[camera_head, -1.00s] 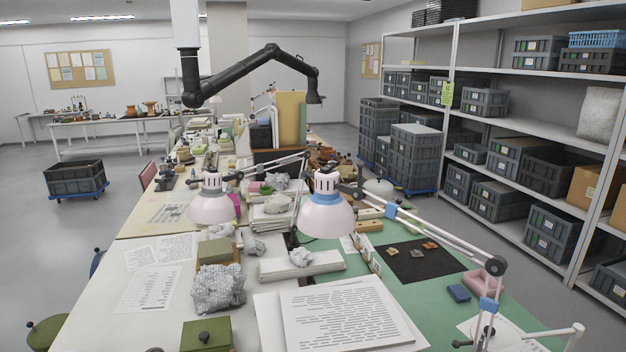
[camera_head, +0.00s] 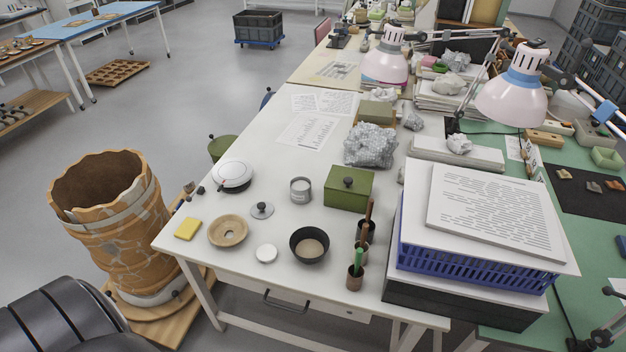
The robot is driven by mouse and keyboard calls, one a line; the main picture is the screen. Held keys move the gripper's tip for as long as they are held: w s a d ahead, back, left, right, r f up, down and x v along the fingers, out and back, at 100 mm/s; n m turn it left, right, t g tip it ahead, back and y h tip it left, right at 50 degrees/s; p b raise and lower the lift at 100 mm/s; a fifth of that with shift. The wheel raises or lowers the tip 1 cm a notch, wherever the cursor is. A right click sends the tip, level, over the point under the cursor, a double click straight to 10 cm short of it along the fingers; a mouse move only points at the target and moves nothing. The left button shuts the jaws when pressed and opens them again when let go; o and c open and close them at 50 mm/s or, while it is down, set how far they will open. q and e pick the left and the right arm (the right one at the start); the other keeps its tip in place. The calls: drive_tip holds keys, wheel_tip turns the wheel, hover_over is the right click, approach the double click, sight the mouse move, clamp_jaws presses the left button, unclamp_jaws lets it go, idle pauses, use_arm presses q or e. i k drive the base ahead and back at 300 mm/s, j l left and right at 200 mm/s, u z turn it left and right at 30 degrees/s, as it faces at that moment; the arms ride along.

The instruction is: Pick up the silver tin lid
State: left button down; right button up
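The silver tin lid (camera_head: 262,210) lies flat on the white table, a small grey disc with a dark knob on top. An open silver tin (camera_head: 301,189) stands just to its right and slightly behind. A tan ring-shaped dish (camera_head: 228,231) is to the lid's left, and a small white disc (camera_head: 266,253) is in front of it. Nothing covers the lid. Neither of my grippers shows in this view.
A black bowl (camera_head: 309,245), a green box (camera_head: 348,188), a yellow block (camera_head: 187,229), a round white device (camera_head: 232,175) and brush pots (camera_head: 355,277) surround the lid. A large patched vessel (camera_head: 110,218) stands beyond the table's left edge. A blue basket (camera_head: 470,265) is at right.

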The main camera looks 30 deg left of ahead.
sight(262, 210)
drive_tip(key=u, duration=1.35)
drive_tip(key=j, duration=0.1)
drive_tip(key=i+z, duration=0.05)
